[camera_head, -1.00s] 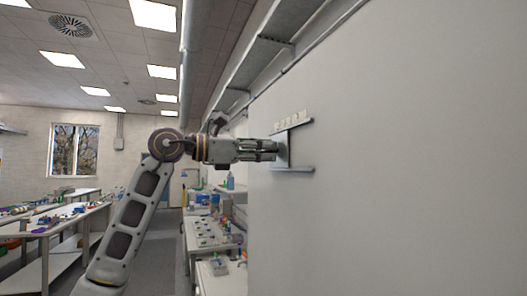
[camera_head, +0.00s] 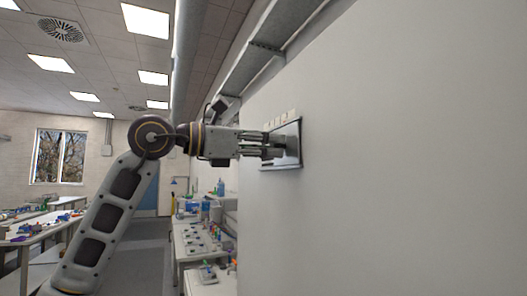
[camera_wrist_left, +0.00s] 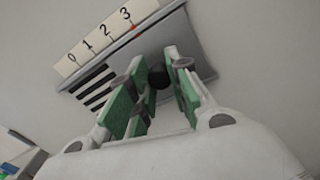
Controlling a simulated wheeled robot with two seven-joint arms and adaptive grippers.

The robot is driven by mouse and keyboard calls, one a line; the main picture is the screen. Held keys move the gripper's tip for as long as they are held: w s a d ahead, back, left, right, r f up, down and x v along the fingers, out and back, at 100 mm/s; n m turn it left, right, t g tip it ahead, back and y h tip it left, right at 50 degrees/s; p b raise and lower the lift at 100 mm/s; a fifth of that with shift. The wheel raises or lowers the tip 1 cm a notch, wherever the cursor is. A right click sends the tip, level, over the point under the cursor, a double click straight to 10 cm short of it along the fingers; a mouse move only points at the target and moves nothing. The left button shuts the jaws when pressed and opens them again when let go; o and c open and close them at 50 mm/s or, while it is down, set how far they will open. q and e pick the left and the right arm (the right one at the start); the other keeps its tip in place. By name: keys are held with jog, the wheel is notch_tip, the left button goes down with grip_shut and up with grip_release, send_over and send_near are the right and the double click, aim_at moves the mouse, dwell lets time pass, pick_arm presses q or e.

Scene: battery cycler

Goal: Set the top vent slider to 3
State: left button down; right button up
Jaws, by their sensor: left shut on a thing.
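The top vent slider is a grey plate on the pale wall, and the head view shows it (camera_head: 293,141) at my left gripper's fingertips. In the left wrist view the plate (camera_wrist_left: 196,50) carries a black round knob (camera_wrist_left: 158,76). A white scale strip (camera_wrist_left: 95,41) above it reads 0, 1, 2, 3. A red pointer (camera_wrist_left: 134,27) sits at about the 3 mark. Black vent slots (camera_wrist_left: 93,86) show below the low numbers. My left gripper (camera_head: 282,146) is shut on the knob, its green-padded fingers (camera_wrist_left: 155,88) on either side. My right gripper is out of view.
A large flat pale wall (camera_head: 410,170) fills the right side. A metal cable tray (camera_head: 262,50) runs along above the vent. Benches with lab items (camera_head: 205,240) stand below and behind my arm. The aisle floor is clear.

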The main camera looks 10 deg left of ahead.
pick_arm(q)
jog(key=shift+d+f, duration=0.15)
jog(key=shift+f, duration=0.05)
jog(key=shift+s, duration=0.1)
jog(key=c, duration=1.6)
grip_release()
jog(key=shift+c, duration=0.2)
jog(key=o, duration=0.4)
jog(key=shift+s+r, duration=0.1)
jog(key=shift+c, duration=0.2)
jog(key=v, duration=1.2)
